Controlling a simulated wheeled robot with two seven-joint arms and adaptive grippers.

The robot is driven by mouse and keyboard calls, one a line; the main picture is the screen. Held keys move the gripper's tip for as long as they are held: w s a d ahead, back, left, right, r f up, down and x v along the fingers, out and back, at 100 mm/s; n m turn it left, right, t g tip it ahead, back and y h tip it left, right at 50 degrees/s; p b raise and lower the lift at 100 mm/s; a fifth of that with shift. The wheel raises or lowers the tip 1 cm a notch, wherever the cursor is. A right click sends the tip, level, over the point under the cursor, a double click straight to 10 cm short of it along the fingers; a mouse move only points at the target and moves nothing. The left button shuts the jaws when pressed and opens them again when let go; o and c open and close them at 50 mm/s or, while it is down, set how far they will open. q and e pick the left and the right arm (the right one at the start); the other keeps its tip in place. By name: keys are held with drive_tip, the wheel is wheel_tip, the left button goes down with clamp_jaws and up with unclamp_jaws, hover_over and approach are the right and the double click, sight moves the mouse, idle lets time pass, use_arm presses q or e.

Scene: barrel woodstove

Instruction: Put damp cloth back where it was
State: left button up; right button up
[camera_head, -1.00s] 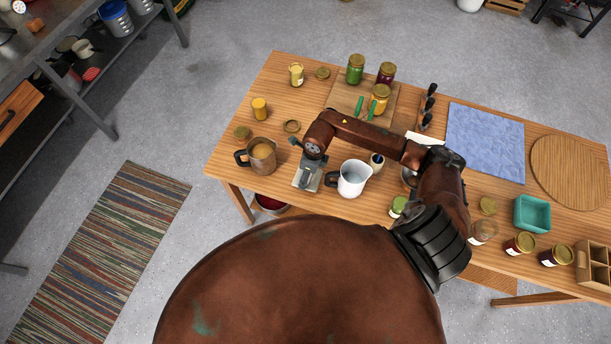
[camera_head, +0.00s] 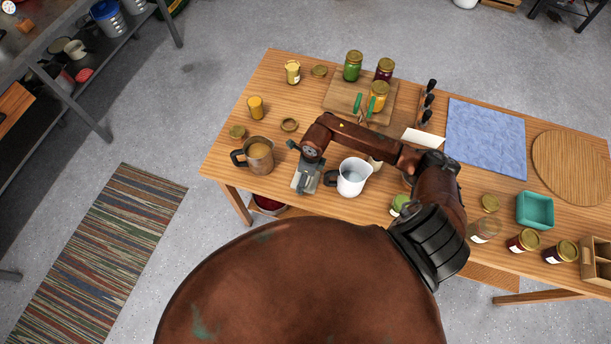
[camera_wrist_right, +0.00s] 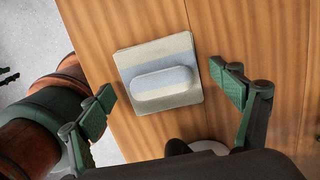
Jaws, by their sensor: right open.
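A folded cloth with cream and pale blue stripes (camera_wrist_right: 185,50), which I take for the damp cloth, lies on the wooden table in the right wrist view. It is a flat square with a rounded raised strip on top. My right gripper (camera_wrist_right: 162,88) is open and empty, its green fingers apart to either side of the cloth in the picture. In the head view the right gripper (camera_head: 307,172) is over the table's near left part, between two mugs, and largely covers the cloth. I cannot tell the exact height gap. My left gripper is not in view.
A brown mug (camera_head: 259,155) stands left of the gripper and a white pitcher (camera_head: 352,177) close on its right. Several jars and lids, a cutting board (camera_head: 343,97), a blue mat (camera_head: 485,139) and a teal box (camera_head: 534,211) share the table (camera_head: 222,155).

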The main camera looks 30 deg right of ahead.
wheel_tip(320, 180, up, 12)
drive_tip(key=s+d, duration=0.1)
drive_tip(key=shift+b, duration=0.45)
drive_tip(key=shift+s+r, duration=0.1)
